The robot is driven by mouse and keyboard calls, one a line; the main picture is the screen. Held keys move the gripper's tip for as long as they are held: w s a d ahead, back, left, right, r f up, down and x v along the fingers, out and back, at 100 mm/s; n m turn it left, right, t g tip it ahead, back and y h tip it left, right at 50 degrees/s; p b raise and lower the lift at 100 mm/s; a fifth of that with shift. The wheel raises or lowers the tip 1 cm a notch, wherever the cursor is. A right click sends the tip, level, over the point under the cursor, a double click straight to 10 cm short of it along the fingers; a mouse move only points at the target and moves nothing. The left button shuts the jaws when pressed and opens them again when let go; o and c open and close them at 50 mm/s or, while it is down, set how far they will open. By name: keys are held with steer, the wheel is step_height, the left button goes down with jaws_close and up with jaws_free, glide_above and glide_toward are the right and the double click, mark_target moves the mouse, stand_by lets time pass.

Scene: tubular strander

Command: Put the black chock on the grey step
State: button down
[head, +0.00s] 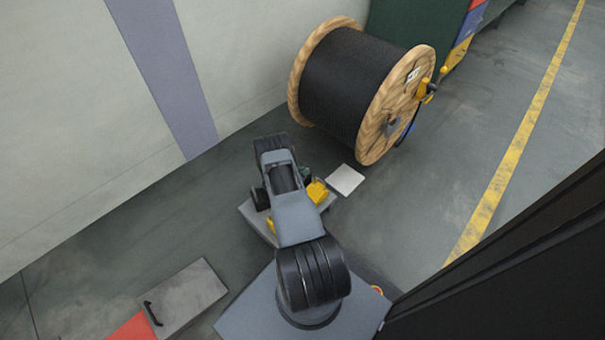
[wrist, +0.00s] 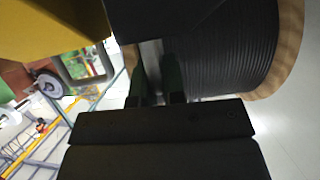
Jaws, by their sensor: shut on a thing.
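In the wrist view my gripper (wrist: 154,80) has two dark fingers close together. They are shut on a black block (wrist: 165,18), which fits the black chock and fills the top middle. The block's far side is cut off by the frame. In the head view my arm covers most of the gripper and the chock. A grey platform (head: 250,216) with yellow pieces (head: 317,192) lies under my arm. A grey flat-topped block (head: 190,290) with a black handle stands at the lower left. I cannot tell which of them is the grey step.
A big wooden reel of black cable (head: 345,85) stands behind and right of my arm. A white flat piece (head: 345,180) lies on the floor before it. A wall (head: 80,110) closes the left. A red surface (head: 133,328) shows at bottom left. The right floor is clear along a yellow line (head: 520,130).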

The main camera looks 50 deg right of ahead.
steer(key=c, duration=1.7)
jaws_free()
steer(key=shift+f, duration=0.15)
steer(key=o, duration=0.5)
